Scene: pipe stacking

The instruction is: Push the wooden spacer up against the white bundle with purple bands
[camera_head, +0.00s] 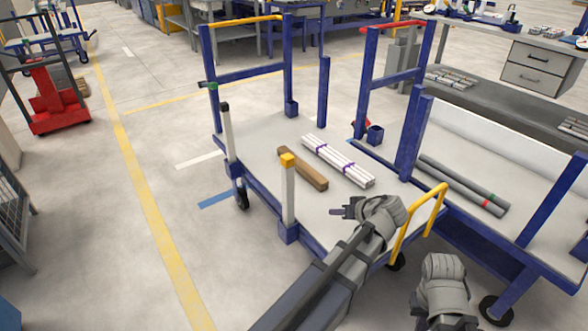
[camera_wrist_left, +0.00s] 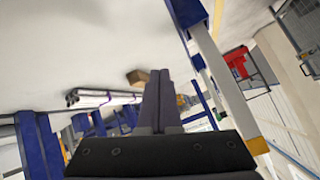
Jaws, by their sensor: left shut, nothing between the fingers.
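The brown wooden spacer (camera_head: 303,169) lies on the white cart deck (camera_head: 262,146), left of the white bundle with purple bands (camera_head: 338,161). The two are roughly parallel, with a narrow strip of deck between them. My left gripper (camera_head: 338,212) is shut and empty, over the deck on the near side of both. In the left wrist view, my shut fingers (camera_wrist_left: 160,92) point toward the spacer's end (camera_wrist_left: 137,77), and the bundle (camera_wrist_left: 92,97) shows beside it. My right arm shows at the bottom right of the head view, its fingers not clear.
A yellow-topped post (camera_head: 288,195) stands at the deck's near left edge, and a white post (camera_head: 228,140) farther back. A yellow handle (camera_head: 420,218) rises close to my left wrist. A second cart at right carries grey pipes (camera_head: 462,185).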

